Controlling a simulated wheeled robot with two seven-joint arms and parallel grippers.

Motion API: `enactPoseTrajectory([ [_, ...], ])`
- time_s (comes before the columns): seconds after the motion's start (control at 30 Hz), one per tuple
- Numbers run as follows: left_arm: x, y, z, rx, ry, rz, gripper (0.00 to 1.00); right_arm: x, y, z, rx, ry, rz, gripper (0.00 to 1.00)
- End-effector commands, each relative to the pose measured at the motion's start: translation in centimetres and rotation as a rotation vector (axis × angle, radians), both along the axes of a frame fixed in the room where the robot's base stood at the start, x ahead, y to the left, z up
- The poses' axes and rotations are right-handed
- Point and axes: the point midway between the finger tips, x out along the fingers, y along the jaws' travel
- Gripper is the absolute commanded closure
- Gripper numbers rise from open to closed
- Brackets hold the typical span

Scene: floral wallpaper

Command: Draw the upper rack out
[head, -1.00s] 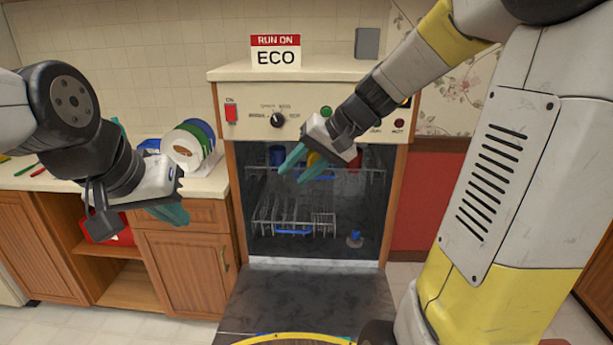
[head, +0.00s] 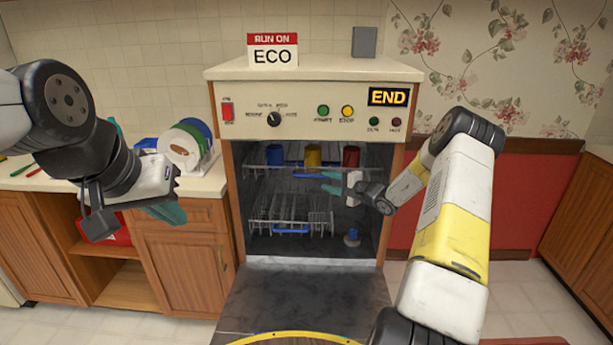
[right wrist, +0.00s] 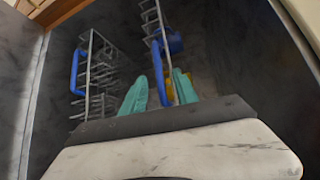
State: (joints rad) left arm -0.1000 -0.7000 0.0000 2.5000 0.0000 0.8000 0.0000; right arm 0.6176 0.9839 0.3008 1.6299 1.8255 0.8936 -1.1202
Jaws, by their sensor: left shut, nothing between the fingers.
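The dishwasher (head: 222,150) stands open, its door (head: 300,300) folded down in front. The upper rack (head: 262,170) is inside, with a blue handle (head: 308,176) at its front. It holds a blue mug (head: 274,155), a yellow mug (head: 312,155) and a red mug (head: 351,156). My right gripper (head: 328,182) is at the opening, at the handle's right end. Its teal fingers are apart. In the right wrist view the upper rack's blue handle (right wrist: 158,75) shows between the fingertips; contact cannot be told. My left gripper (head: 168,213) is shut and empty, left of the dishwasher.
The lower rack (head: 290,213) with its own blue handle (head: 291,229) sits below. A small blue item (head: 352,238) stands on the tub's right side. Plates (head: 185,147) stand in a rack on the left counter. A yellow curved edge (head: 290,338) lies at the bottom.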

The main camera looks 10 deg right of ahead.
Motion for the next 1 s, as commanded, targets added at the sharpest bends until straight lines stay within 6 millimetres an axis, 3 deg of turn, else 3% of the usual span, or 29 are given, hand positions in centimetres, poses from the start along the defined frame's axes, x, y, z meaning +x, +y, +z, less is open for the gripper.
enactPoseTrajectory([
  [0.13,0.0,0.0,0.0,0.000,0.000,0.000,1.00,1.0,-0.1,-0.8,0.013,-0.001,-0.022,0.64],
  [0.6,0.0,0.0,0.0,0.000,0.000,0.000,1.00,6.2,3.5,-1.7,0.011,0.001,-0.021,0.64],
  [0.93,0.0,0.0,0.0,0.000,0.000,0.000,1.00,6.7,3.8,-1.7,0.011,0.001,-0.022,0.64],
  [1.0,0.0,0.0,0.0,0.000,0.000,0.000,1.00,6.7,3.7,-1.7,0.011,0.001,-0.022,0.74],
])
